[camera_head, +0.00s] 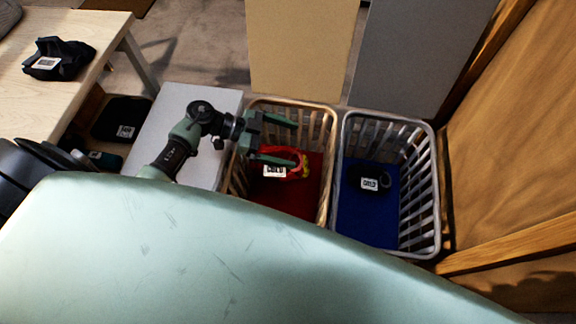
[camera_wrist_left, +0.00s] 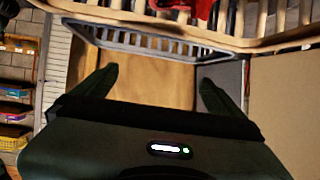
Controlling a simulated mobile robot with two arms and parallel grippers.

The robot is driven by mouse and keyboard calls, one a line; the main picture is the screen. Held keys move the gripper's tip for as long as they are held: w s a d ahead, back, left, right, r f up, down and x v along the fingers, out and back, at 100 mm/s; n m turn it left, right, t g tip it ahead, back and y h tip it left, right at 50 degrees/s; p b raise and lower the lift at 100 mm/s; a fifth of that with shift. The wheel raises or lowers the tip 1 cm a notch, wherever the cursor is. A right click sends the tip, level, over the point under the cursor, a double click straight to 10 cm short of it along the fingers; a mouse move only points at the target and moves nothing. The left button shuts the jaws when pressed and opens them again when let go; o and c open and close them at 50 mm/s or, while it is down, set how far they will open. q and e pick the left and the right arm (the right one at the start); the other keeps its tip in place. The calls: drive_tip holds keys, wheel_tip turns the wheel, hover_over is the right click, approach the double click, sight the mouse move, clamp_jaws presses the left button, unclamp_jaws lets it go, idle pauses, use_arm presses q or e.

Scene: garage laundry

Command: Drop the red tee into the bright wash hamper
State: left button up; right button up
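The red tee (camera_head: 297,170), with a white printed tag, shows inside the tan slatted hamper (camera_head: 333,150), over its red bottom. The hamper's tan rim also shows in the left wrist view (camera_wrist_left: 285,40), with a bit of red (camera_wrist_left: 203,8) at the top edge. My left gripper (camera_head: 295,142) is over the tan hamper, its fingers spread and nothing between them. One finger overlaps the tee in the head view; I cannot tell whether they touch. In the left wrist view the fingers (camera_wrist_left: 155,85) are also wide apart. My right gripper is not in view.
A grey hamper (camera_head: 438,190) with a blue bottom and a dark tagged garment (camera_head: 369,181) stands to the right. A wooden table (camera_head: 25,95) at left holds a dark tagged garment (camera_head: 60,58). A wooden panel (camera_head: 520,130) closes the right side.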

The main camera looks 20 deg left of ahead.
use_arm(q)
drive_tip(key=v, duration=0.7)
drive_tip(key=shift+a, duration=0.35)
drive_tip(key=shift+s+r, duration=0.1)
